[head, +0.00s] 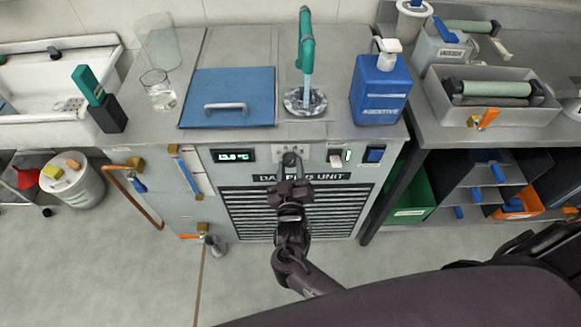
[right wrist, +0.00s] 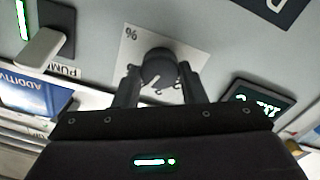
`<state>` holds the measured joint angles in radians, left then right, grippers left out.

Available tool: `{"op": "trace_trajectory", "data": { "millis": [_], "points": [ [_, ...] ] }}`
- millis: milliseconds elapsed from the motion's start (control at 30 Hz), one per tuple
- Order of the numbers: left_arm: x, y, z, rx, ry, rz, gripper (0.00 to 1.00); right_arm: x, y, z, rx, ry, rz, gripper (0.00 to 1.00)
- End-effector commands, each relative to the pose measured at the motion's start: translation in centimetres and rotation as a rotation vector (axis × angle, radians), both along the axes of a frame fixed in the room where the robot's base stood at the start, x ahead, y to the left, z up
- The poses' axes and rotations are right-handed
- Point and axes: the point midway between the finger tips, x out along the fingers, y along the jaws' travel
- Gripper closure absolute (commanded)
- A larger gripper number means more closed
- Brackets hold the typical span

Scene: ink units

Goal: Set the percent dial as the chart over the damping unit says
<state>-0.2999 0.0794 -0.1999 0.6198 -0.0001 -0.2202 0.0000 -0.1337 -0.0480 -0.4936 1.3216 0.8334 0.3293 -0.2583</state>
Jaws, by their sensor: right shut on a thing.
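The percent dial (right wrist: 158,66) is a dark round knob on a pale square plate marked "%" on the front of the damping unit (head: 225,178). In the head view the dial (head: 289,158) is mostly covered by my right gripper (head: 291,172). In the right wrist view the two fingers of my right gripper (right wrist: 159,84) are on either side of the dial, shut on it. A light mark shows on the knob's face; most scale figures are hidden or too small to read. The chart is not in view. My left gripper is not in view.
On top are a blue lid (head: 235,90), a green tap (head: 306,45) and an additive bottle (head: 379,90). A copper pipe (head: 140,200) stands out at the left.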

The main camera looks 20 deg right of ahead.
Motion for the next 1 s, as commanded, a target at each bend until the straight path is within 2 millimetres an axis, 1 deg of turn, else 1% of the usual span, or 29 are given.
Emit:
{"op": "trace_trajectory", "data": {
  "millis": [33,67,200,467,567,667,800,900,1000],
  "points": [
    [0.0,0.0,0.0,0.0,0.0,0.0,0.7,0.0,0.0,-0.1,0.0,0.001,0.0,0.86],
    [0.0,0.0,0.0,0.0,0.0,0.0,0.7,0.0,0.0,-0.1,0.0,0.001,0.0,0.59],
    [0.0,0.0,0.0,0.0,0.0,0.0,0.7,0.0,0.0,0.0,0.0,0.001,0.0,0.41],
    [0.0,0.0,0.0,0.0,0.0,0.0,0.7,0.0,0.0,0.0,0.001,0.0,0.001,0.41],
    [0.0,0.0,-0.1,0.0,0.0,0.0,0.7,-0.6,0.2,-0.1,0.001,0.001,0.0,0.41],
    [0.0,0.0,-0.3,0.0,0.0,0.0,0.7,-2.0,0.6,-0.3,0.003,0.003,0.001,0.41],
    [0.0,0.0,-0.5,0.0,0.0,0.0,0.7,-4.4,1.3,-0.3,0.002,0.003,0.001,0.41],
    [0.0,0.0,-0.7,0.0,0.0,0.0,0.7,-5.8,1.8,-0.3,0.002,0.002,0.001,0.41],
    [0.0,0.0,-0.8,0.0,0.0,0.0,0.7,-6.9,2.1,-0.2,0.002,0.001,0.001,0.41]
  ]
}}
